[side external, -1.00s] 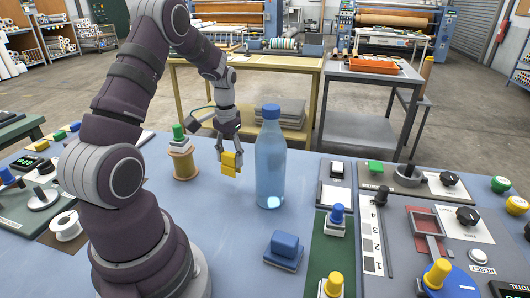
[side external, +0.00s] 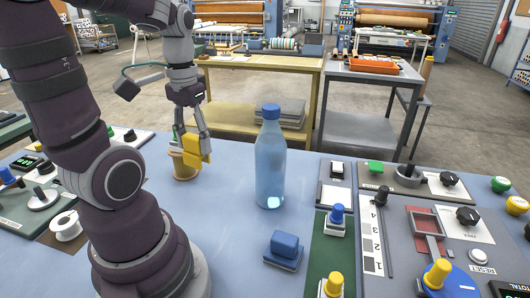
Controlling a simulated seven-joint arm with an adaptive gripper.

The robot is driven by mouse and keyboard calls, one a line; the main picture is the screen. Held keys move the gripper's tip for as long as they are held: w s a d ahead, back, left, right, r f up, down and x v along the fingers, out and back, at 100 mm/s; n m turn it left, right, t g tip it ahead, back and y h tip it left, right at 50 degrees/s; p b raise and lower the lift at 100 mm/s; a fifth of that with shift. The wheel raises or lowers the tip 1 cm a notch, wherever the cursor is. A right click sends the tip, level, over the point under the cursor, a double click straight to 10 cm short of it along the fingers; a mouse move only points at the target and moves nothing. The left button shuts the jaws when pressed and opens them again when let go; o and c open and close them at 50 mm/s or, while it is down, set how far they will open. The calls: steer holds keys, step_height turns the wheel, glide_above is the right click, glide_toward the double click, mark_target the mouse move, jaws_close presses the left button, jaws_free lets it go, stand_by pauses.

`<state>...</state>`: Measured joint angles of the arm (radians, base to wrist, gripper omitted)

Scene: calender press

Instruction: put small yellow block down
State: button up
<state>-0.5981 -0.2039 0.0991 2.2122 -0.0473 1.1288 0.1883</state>
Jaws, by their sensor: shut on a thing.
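The small yellow block (side external: 192,150) is held between the fingertips of my gripper (side external: 192,140). The gripper points down and is shut on the block. In the picture the block overlaps the upper part of a tan spool (side external: 182,172), which stands on the blue table (side external: 225,235). I cannot tell whether the block is in front of the spool or above it, or whether they touch. The top of the spool and most of the green-topped piece there are hidden by the gripper and block.
A tall blue bottle (side external: 270,165) stands to the right of the gripper. A blue block (side external: 284,247) on a base lies nearer the front. Control panels with knobs fill the right side (side external: 440,225), and a white roll (side external: 66,226) is at the left. Table between spool and bottle is clear.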

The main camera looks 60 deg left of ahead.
mark_target(192, 136)
step_height(192, 136, up, 6)
steer(key=shift+r, duration=0.25)
steer(key=w+d+r+m, duration=0.1)
steer(key=w+d+m, duration=0.45)
steer(key=w, duration=0.35)
steer(key=w+d+f+m, duration=0.1)
steer(key=w+d+m, duration=0.35)
steer(key=d, duration=0.25)
steer(key=w+d+f+m, duration=0.1)
steer(key=w+d+m, duration=0.2)
steer(key=d+m, duration=0.35)
steer(key=shift+n, duration=0.65)
steer(key=f, duration=1.3)
steer(key=d+f, duration=0.1)
steer(key=f, duration=0.6)
steer(key=shift+f, duration=0.15)
steer(key=o, duration=0.4)
steer(key=shift+f, duration=0.15)
steer(key=o, duration=0.5)
